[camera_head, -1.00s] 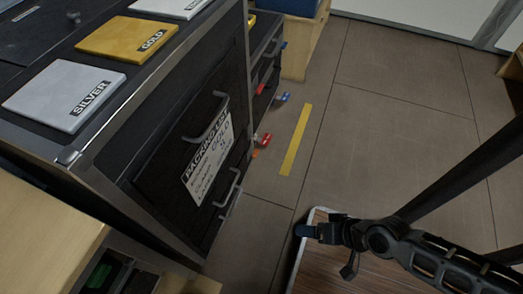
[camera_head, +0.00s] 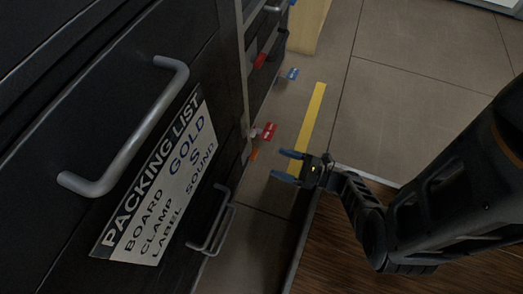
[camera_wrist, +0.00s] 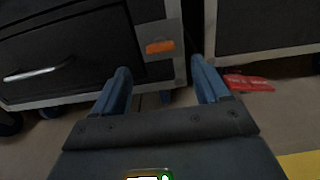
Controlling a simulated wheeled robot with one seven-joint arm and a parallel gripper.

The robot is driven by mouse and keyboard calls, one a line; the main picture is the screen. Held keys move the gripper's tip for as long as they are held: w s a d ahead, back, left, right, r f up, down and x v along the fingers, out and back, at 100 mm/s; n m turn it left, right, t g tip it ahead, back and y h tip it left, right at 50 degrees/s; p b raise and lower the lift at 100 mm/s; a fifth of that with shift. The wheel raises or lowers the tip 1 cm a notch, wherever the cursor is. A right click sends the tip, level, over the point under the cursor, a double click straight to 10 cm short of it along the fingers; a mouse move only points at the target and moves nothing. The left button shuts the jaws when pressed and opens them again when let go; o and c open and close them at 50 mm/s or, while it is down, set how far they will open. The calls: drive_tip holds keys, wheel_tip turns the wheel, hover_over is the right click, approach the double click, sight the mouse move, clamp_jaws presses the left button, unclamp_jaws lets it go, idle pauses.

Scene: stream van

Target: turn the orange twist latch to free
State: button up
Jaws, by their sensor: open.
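The orange twist latch (camera_head: 254,154) is a small orange piece low on the edge of the dark cabinet, just below a red tag, in the head view. In the wrist view the orange latch (camera_wrist: 160,47) lies roughly level on a grey corner post, ahead of and between my fingertips. My gripper (camera_head: 283,166) has blue fingers that are spread apart with nothing between them. It is to the right of the latch in the head view, apart from it. The fingers also show in the wrist view (camera_wrist: 160,80).
A red tag (camera_head: 265,131) sticks out beside the latch; it also shows right of my fingers (camera_wrist: 247,83). Drawer handles (camera_head: 130,135) and a packing list (camera_head: 165,180) are on the cabinet front. A blue tag (camera_head: 291,74) is farther back. Floor with a yellow strip (camera_head: 310,120) is clear.

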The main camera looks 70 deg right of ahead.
sight(252, 154)
drive_tip(key=w, duration=0.7)
drive_tip(key=shift+w+b, duration=0.3)
drive_tip(key=shift+b, duration=0.1)
drive_tip(key=shift+a, duration=0.1)
drive_tip(key=c, duration=1.1)
